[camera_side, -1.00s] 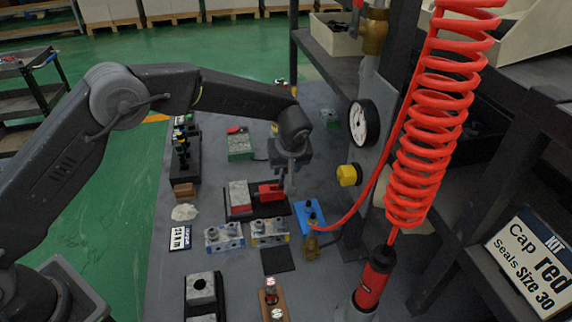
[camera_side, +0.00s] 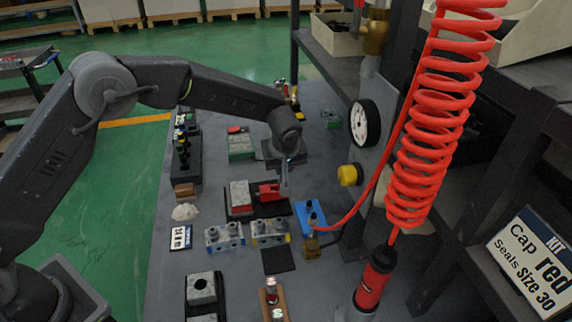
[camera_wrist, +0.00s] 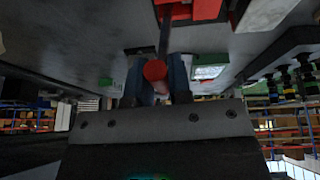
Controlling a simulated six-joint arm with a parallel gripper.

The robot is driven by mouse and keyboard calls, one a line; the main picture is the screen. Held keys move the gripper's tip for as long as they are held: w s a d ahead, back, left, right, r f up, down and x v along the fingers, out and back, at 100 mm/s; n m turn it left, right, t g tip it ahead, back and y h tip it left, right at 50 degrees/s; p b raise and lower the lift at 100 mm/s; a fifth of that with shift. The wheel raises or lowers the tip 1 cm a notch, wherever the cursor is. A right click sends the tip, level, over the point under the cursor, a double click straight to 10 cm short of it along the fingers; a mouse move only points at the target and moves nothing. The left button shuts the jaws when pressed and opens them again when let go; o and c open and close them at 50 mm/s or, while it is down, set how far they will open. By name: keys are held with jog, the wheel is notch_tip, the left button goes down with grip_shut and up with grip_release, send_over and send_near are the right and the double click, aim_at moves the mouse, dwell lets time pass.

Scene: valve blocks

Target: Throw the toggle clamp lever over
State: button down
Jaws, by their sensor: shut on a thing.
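The toggle clamp (camera_side: 268,191) is red and sits on a dark base beside a grey block on the bench. In the wrist view its red body (camera_wrist: 192,9) is at the top, and a dark lever with a red tip (camera_wrist: 155,71) runs down from it. My gripper (camera_side: 284,181) is at the clamp's right side in the side view. In the wrist view my gripper (camera_wrist: 157,88) is shut on the lever, with its blue fingers either side of the red tip. The lever is hard to make out in the side view.
Valve blocks (camera_side: 270,231) and a blue block (camera_side: 309,215) with a red hose stand in front of the clamp. A gauge (camera_side: 364,124) and yellow knob (camera_side: 349,175) stand to the right. A green block (camera_side: 240,144) lies behind.

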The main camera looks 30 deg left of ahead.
jog(key=shift+s+a+f, duration=0.1)
jog(key=shift+s+a, duration=0.85)
jog(key=shift+s, duration=0.05)
jog(key=c, duration=1.1)
grip_release()
jog(key=shift+o, duration=0.2)
jog(key=v, duration=1.4)
jog(key=shift+a, duration=0.2)
jog(key=shift+s, duration=0.1)
